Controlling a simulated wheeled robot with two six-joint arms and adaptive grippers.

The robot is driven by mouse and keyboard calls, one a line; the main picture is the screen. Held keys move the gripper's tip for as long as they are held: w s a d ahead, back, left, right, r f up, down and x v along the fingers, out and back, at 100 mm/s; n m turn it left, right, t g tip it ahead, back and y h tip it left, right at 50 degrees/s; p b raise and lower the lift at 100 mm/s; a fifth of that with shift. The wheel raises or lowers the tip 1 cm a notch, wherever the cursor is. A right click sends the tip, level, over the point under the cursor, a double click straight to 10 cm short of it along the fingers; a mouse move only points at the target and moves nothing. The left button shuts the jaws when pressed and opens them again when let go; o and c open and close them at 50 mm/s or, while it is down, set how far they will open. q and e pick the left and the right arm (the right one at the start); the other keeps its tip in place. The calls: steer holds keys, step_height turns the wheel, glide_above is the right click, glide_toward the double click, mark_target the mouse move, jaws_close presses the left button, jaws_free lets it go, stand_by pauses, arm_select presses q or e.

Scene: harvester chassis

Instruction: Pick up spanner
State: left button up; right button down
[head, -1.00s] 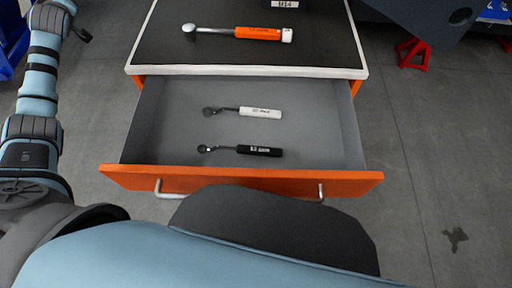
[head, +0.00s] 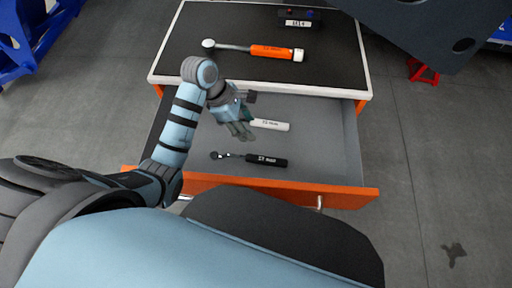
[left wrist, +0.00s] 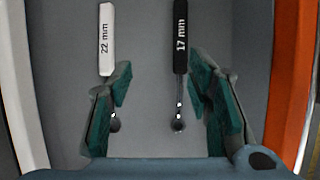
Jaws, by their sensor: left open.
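Two spanners lie in the open drawer (head: 325,140). The white-handled spanner (head: 271,124) is farther back, its head hidden behind my left gripper (head: 243,131). The black-handled spanner (head: 266,160) lies nearer the drawer front, fully visible. In the left wrist view, the white handle (left wrist: 106,40) reads 22 mm and the black handle (left wrist: 181,40) reads 17 mm. My left gripper (left wrist: 160,85) is open and empty above the drawer. The black spanner's shaft and head show between its fingers; the left finger partly covers the white spanner. My right gripper is out of view.
An orange-handled wrench (head: 272,52) and a small dark box with a label (head: 299,20) sit on the black cabinet top (head: 335,70). The orange drawer front (head: 340,195) and side walls bound the space. A large dark part (head: 440,35) overhangs at the upper right.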

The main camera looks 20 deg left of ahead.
mark_target(262, 158)
arm_select(q)
steer(key=shift+g, duration=0.4)
steer(key=s+x, duration=0.1)
steer(key=x, duration=0.4)
steer(key=s+b+x, duration=0.1)
steer(key=x, duration=0.4)
steer(key=s+x, duration=0.1)
steer(key=x, duration=0.4)
steer(key=shift+a+f, duration=0.15)
steer(key=shift+f, duration=0.2)
steer(key=shift+r, duration=0.1)
jaws_close()
